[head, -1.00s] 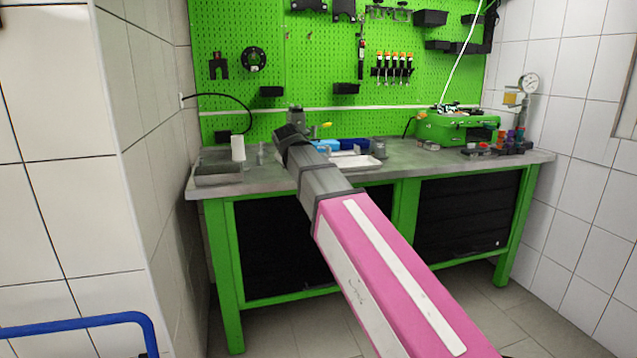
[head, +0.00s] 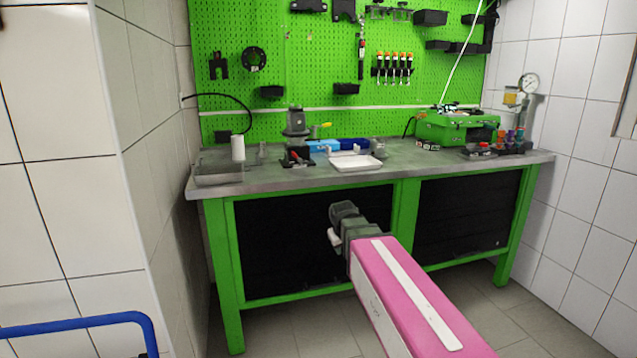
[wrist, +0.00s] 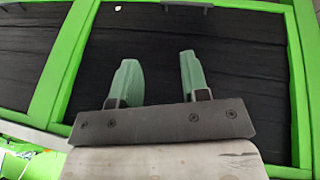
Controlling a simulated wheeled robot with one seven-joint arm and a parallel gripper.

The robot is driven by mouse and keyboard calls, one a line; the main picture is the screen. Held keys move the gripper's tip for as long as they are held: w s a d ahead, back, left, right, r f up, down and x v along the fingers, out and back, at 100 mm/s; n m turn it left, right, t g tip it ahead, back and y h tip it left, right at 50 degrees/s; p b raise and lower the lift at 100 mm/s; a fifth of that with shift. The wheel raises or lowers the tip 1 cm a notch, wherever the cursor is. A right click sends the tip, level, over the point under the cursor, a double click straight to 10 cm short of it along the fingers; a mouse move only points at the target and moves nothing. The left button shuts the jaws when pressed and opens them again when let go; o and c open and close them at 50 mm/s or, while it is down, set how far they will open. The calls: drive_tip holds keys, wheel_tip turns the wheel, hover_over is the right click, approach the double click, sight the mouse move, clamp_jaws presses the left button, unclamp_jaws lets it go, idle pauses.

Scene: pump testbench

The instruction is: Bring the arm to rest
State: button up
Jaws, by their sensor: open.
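My arm, with its pink link, shows in the head view, reaching from the bottom right toward the front of the bench. Its far end is below the bench top, in front of the dark lower panels. The fingers are hidden in the head view. In the wrist view my gripper (wrist: 158,80) shows two green fingers standing well apart with nothing between them. Behind them are the dark panel (wrist: 225,40) and green frame of the bench.
The green-framed workbench (head: 405,220) stands ahead. On its top are a white tray (head: 356,162), a dark pump-like device (head: 296,135), a grey bin (head: 219,174) and a green machine (head: 455,128). A blue rail (head: 80,324) is at lower left. Tiled walls close both sides.

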drive_tip(key=s+d+f+m+g, duration=0.2)
drive_tip(key=s+d+f, duration=0.3)
drive_tip(key=s+f, duration=0.2)
drive_tip(key=s+d+f+m+g+y, duration=0.1)
drive_tip(key=s+d+f+m+g, duration=0.1)
drive_tip(key=s+d+f, duration=0.3)
drive_tip(key=s+f, duration=0.3)
drive_tip(key=f, duration=0.1)
drive_tip(key=shift+s+m+g, duration=0.15)
drive_tip(key=shift+m+g, duration=0.15)
